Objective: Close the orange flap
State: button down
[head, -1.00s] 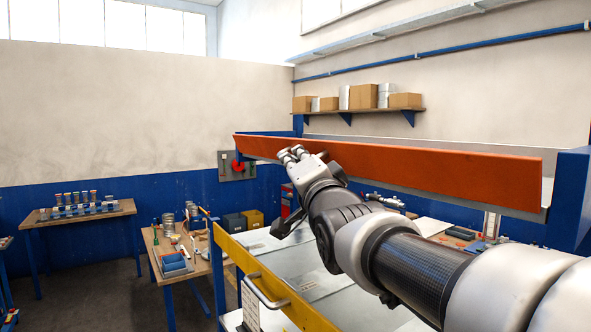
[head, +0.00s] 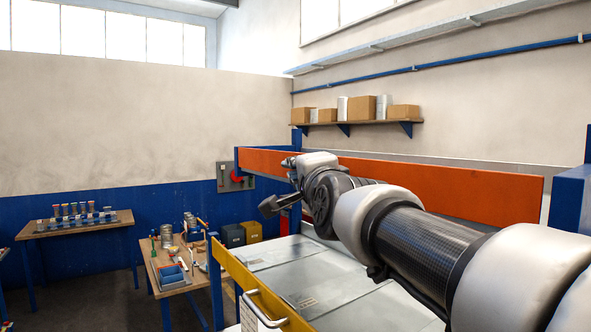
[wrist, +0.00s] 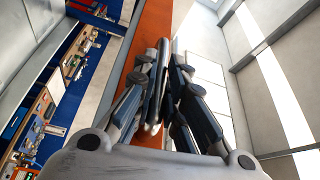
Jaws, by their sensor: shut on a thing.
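The orange flap (head: 466,184) is a long flat panel running across the head view, from the blue post at the left to the blue frame at the right. My gripper (head: 290,162) is at the left part of the flap, and my arm hides the middle of its lower edge. In the wrist view the flap (wrist: 153,22) runs as an upright orange strip behind my fingers. My gripper shows there (wrist: 160,85) with its fingers close together on the flap; the exact contact is hidden.
A yellow rail (head: 259,292) with a metal handle lies in front of grey sheet-metal panels (head: 310,270) below the flap. A workbench (head: 172,274) with tools and a farther table (head: 75,226) stand at the left. A shelf with boxes (head: 361,108) is on the back wall.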

jog(key=shift+r, duration=0.1)
jog(key=c, duration=1.6)
grip_release()
jog(key=shift+c, duration=0.2)
jog(key=v, duration=1.2)
